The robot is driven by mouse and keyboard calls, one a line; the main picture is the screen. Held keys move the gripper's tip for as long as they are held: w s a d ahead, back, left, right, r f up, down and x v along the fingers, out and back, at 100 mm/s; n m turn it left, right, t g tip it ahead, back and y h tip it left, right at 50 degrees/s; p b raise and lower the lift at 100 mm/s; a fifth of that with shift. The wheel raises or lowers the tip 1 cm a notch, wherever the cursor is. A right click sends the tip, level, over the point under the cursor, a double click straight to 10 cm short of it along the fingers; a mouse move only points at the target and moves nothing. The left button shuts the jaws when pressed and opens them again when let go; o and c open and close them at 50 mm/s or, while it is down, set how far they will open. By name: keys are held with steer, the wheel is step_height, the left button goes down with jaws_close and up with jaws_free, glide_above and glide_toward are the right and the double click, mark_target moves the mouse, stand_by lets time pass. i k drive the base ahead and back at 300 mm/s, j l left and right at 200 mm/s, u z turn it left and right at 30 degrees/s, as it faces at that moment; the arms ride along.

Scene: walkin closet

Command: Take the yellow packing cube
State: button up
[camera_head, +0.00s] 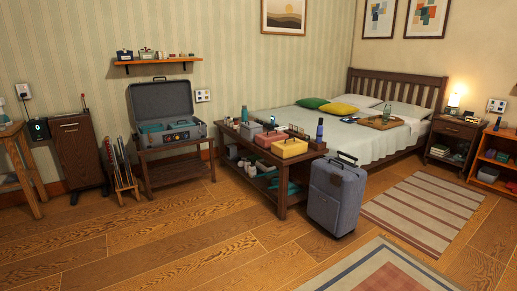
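The yellow packing cube (289,148) sits on top of a low dark wood bench (262,156) at the foot of the bed, near the bench's right front corner. It is a boxy yellow case with a dark strap or handle on top. A pink-red case (269,138) stands just behind and left of it, and a grey case (251,130) is farther left. My gripper is not in view.
A grey upright suitcase (337,194) stands on the floor right of the bench. An open grey case (166,110) rests on a rack to the left. A striped rug (424,213) lies right of the suitcase. The wooden floor (190,235) in front is clear.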

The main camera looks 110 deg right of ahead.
mark_target(285, 149)
steer(key=z, duration=3.75)
steer(key=i+u, duration=0.1)
steer(key=i, duration=1.05)
steer(key=i+u, duration=0.15)
steer(key=i, duration=1)
steer(key=i+u, duration=0.15)
steer(key=i, duration=0.4)
steer(key=i+l, duration=0.2)
steer(key=i, duration=0.4)
steer(key=i+l+u, duration=0.15)
steer(key=i, duration=0.4)
steer(key=i+l+u, duration=0.15)
steer(key=i, duration=0.15)
steer(key=i+l+u, duration=0.2)
steer(key=i, duration=0.15)
steer(key=j, duration=0.1)
